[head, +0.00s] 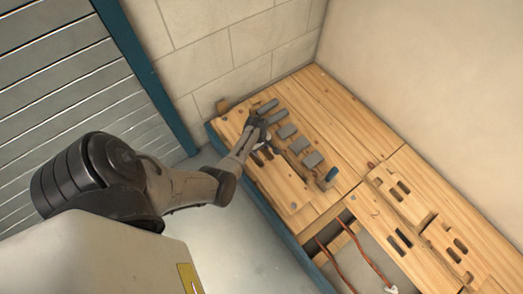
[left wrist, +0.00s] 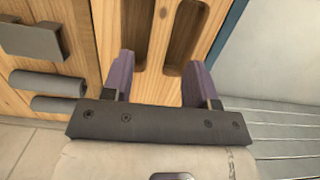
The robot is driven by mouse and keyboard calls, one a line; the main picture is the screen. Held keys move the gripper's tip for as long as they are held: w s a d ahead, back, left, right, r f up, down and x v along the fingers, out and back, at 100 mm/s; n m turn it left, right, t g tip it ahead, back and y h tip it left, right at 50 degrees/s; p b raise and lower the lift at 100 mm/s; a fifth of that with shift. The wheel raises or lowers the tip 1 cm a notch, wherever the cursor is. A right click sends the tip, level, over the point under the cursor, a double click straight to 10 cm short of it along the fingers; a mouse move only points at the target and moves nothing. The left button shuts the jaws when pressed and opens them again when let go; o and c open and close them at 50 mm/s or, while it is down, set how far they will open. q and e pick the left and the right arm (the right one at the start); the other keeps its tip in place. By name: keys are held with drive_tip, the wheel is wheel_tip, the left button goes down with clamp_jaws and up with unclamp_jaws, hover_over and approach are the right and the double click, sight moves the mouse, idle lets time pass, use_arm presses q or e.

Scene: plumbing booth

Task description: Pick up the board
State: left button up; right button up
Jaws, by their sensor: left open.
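A pale wooden board (head: 284,186) with slots lies on the left part of the wooden bench top. In the left wrist view, the board (left wrist: 156,42) shows two long rounded slots side by side. My left gripper (head: 261,140) is over the slotted end of this board. Its two purple fingers are spread apart, one on either side of the strip between the slots, and nothing is held between them (left wrist: 160,75). I cannot tell whether the fingertips touch the wood. My right gripper is not in view.
More slotted wooden pieces (head: 385,190) lie to the right. An opening with copper pipes (head: 335,262) is at the front. A block wall (head: 235,45) stands behind; grey floor is open at the left.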

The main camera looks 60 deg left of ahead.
sight(261, 155)
use_arm(q)
drive_tip(key=shift+w+d+f+b, duration=0.1)
drive_tip(key=shift+d+f+b, duration=0.05)
drive_tip(key=shift+f+b, duration=1.15)
drive_tip(key=shift+d+f+b, duration=0.1)
drive_tip(key=shift+f+b, duration=1.1)
drive_tip(key=shift+f, duration=0.1)
drive_tip(key=shift+c, duration=0.4)
clamp_jaws()
drive_tip(key=shift+r, duration=0.1)
